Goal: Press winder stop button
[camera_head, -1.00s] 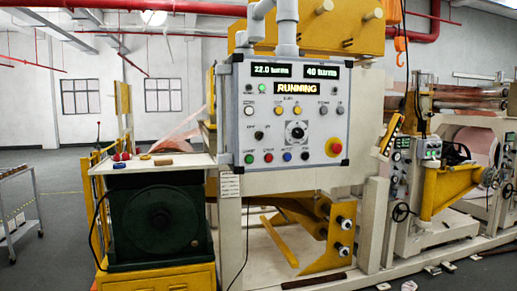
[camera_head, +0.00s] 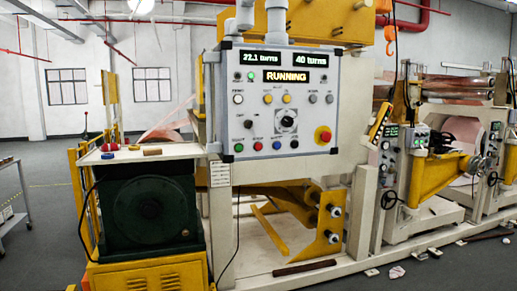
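The winder control panel (camera_head: 262,107) is a light grey box in the upper middle of the head view. Its displays read 22.1 turns, 40 turns and RUNNING (camera_head: 286,76). Along its bottom row are a green button (camera_head: 239,148), a small red button (camera_head: 258,146), a blue button (camera_head: 276,145) and a black button (camera_head: 294,144). Their labels are too small to read for certain. A larger red mushroom button (camera_head: 323,136) on a yellow base sits at the lower right. A black rotary knob (camera_head: 286,120) is in the middle. My gripper is not in view.
A dark green machine (camera_head: 150,212) on a yellow base stands left of the panel, under a white worktop (camera_head: 182,152) with small items. A grey cart (camera_head: 12,210) is at the far left. A brown bar (camera_head: 304,267) lies low in front of the winder frame.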

